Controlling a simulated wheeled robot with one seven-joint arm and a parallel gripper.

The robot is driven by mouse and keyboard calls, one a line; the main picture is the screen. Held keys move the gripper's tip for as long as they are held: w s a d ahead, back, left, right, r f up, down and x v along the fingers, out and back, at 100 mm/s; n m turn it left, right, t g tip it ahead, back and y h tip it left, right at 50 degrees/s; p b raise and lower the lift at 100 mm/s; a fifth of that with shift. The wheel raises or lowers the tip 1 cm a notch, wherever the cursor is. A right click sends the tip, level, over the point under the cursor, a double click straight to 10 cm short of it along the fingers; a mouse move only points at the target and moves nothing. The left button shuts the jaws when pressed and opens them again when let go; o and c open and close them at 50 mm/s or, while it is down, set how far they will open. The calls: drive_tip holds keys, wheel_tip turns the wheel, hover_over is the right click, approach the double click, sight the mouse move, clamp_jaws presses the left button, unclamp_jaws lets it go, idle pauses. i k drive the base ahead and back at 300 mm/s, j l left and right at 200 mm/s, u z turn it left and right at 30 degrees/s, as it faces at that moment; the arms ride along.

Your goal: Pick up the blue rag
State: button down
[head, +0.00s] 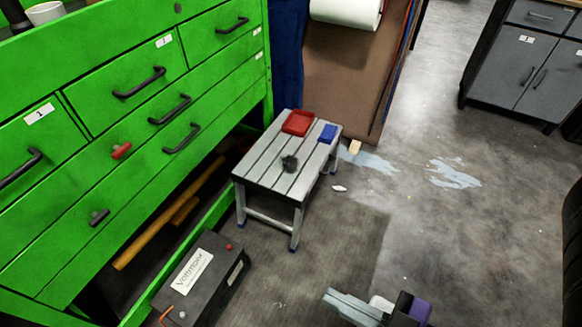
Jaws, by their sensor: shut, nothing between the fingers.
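A small blue folded piece, which looks like the blue rag (327,134), lies at the far right corner of the grey slatted step stool (262,168). A red tray (298,122) sits just left of it, and a small dark object (289,163) lies nearer the stool's middle. My gripper (332,298) shows at the bottom edge of the head view, in front of and below the stool. It is shut and empty, well apart from the rag. Part of it is cut off by the frame.
A green drawer cabinet (130,130) stands at left. A black battery (200,280) sits on the floor before it. A brown panel (340,75) and blue hanging cloth (287,55) stand behind the stool. Pale spills (455,174) mark the floor at right, which is otherwise largely clear.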

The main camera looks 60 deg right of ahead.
sight(329, 133)
drive_tip(key=z, duration=1.35)
drive_tip(key=u, duration=0.3)
drive_tip(key=i+l+u, duration=0.2)
drive_tip(key=u, duration=0.25)
drive_tip(key=i+l+u, duration=0.1)
drive_tip(key=l+u, duration=0.35)
drive_tip(key=i+l+u, duration=0.1)
drive_tip(key=l, duration=0.55)
drive_tip(key=i+l+u, duration=0.15)
drive_tip(key=l, duration=0.55)
drive_tip(key=i+l+u, duration=0.1)
drive_tip(key=l, duration=0.6)
